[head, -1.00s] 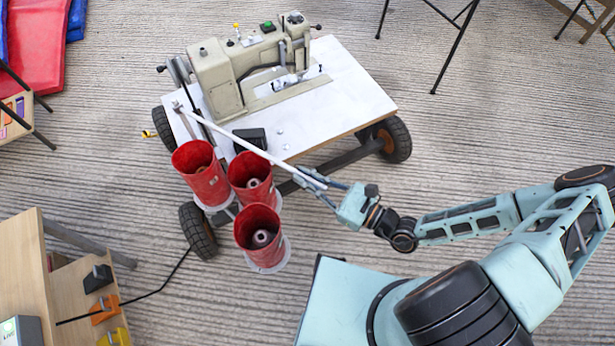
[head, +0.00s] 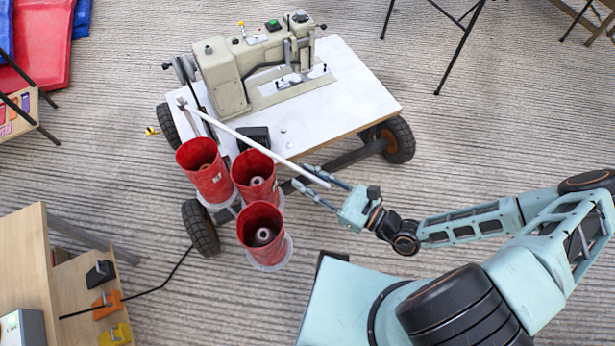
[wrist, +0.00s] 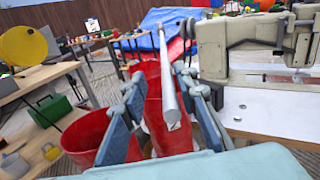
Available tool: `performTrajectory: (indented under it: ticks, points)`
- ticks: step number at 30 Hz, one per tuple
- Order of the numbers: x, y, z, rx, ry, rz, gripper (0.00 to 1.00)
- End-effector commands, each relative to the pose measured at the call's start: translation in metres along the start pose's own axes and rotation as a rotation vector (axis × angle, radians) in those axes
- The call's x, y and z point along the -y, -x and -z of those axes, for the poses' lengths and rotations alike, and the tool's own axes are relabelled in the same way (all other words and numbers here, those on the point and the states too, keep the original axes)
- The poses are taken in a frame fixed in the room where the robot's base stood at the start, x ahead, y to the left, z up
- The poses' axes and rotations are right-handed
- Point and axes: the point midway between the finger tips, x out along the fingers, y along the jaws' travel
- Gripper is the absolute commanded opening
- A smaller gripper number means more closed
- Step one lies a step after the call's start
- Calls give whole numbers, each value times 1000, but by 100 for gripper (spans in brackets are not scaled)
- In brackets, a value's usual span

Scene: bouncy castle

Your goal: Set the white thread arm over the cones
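The white thread arm (head: 255,144) is a long thin rod. It runs from a post at the left corner of the sewing table down to the right, along the far side of three red cups (head: 263,228) with cones (head: 263,235) inside. In the wrist view the rod (wrist: 167,70) points away from me, in line with a red cup (wrist: 152,95) behind it. My gripper (head: 299,176) is at the rod's free end. Its fingers are spread on both sides of the rod, with gaps visible in the wrist view. I cannot tell the rod's height above the cups.
A beige sewing machine (head: 222,82) stands on a white wheeled table (head: 350,90). A wooden shelf unit (head: 25,245) is at lower left, with a black cable (head: 150,293) on the floor. Open floor (head: 480,130) lies to the right.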

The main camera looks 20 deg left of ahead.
Motion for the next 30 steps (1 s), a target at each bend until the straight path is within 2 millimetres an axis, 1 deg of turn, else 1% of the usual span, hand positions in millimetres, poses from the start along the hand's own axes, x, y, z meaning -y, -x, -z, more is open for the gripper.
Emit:
performTrajectory:
  ticks: [2, 5, 12, 15, 18, 21, 24, 30]
  points:
    - [1, 7, 0, -1, 2, 2, 27]
    - [2, 22, 1, -3, 3, 3, 27]
    - [1, 74, 1, -5, 3, 1, 27]
    - [0, 93, 1, -5, 0, 0, 27]
    - [0, 106, 1, -3, -1, -1, 27]
    - [-1, 115, 0, -2, -1, -2, 27]
    - [-2, 118, 0, -1, -2, -3, 27]
    - [-2, 119, 0, -1, -2, -4, 27]
